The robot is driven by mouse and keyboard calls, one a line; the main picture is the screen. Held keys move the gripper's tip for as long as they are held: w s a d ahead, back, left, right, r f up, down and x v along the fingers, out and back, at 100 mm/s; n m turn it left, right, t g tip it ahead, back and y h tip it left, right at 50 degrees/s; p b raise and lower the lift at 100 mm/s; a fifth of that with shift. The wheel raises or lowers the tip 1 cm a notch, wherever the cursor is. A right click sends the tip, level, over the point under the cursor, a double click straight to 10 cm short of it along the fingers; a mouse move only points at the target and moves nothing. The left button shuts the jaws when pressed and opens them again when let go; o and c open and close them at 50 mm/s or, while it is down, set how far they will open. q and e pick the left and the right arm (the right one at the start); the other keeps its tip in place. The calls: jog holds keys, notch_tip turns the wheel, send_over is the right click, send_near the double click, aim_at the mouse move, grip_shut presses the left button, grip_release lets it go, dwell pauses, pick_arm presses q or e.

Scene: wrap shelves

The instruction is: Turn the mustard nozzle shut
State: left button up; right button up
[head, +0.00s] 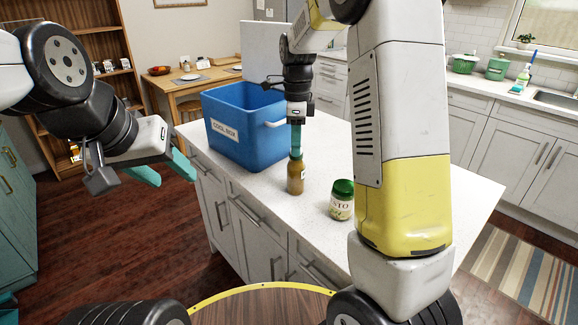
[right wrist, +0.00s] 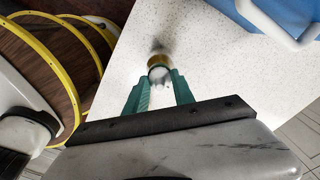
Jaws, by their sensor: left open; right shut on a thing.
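The mustard (head: 295,179), a small brown-yellow bottle, stands upright on the white island counter. My right gripper (head: 294,151) points down from above and is shut on the nozzle at its top. In the right wrist view the round pale top of the mustard (right wrist: 159,73) sits between the teal fingertips of the right gripper (right wrist: 160,82). The fingers hide most of the nozzle, so I cannot tell how far it is turned. My left gripper (head: 164,172) is open and empty, off the left side of the island over the floor.
A blue cool box (head: 238,150) with a white handle stands behind the mustard to the left. A jar with a green lid (head: 341,200) stands to the right, close to my right arm in the picture. The counter (head: 268,198) is clear between them.

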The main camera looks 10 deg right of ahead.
jog(key=shift+m, duration=1)
jog(key=shift+m, duration=1)
